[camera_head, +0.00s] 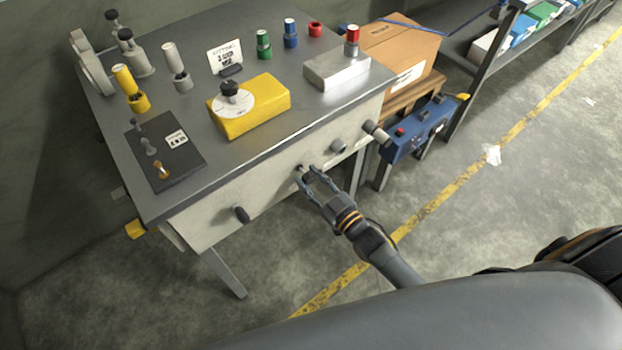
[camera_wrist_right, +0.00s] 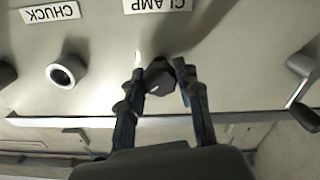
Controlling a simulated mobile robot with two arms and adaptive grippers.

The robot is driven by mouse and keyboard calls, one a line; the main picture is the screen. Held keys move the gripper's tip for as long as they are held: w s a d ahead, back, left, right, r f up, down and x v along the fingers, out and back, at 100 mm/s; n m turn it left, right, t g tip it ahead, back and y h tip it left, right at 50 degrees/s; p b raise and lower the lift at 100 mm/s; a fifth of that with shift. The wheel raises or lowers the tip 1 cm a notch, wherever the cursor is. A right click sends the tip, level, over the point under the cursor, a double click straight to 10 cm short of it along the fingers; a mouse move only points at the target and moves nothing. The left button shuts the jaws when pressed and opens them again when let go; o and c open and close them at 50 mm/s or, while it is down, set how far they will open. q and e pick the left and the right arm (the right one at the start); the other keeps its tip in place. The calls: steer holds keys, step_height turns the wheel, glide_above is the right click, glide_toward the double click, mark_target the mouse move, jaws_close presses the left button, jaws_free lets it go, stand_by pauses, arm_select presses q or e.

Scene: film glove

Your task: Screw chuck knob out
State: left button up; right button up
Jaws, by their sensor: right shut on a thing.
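The grey front panel of the bench (camera_head: 215,205) carries several knobs and fittings. In the right wrist view a round fitting with a pale ring-shaped face (camera_wrist_right: 67,73) sits by the upside-down CHUCK label (camera_wrist_right: 50,12). A dark knob (camera_wrist_right: 158,78) sits by the upside-down CLAMP label (camera_wrist_right: 157,4). My right gripper (camera_head: 309,172) is at the front panel, and its fingers (camera_wrist_right: 158,75) are shut on this dark knob, one finger on each side. The knob by the CHUCK label is apart from the gripper. My left gripper is not in view.
A crank-like handle (camera_wrist_right: 302,78) is right of the gripper in the right wrist view. A yellow block (camera_head: 262,108) and metal block (camera_head: 335,70) stand on the bench top. A blue box (camera_head: 418,130) stands right of the bench.

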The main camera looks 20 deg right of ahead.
steer(key=n, duration=0.4)
steer(key=shift+n, duration=0.3)
steer(key=n+b, duration=0.1)
steer(key=n, duration=0.4)
steer(key=shift+b, duration=0.3)
steer(key=o, duration=1.2)
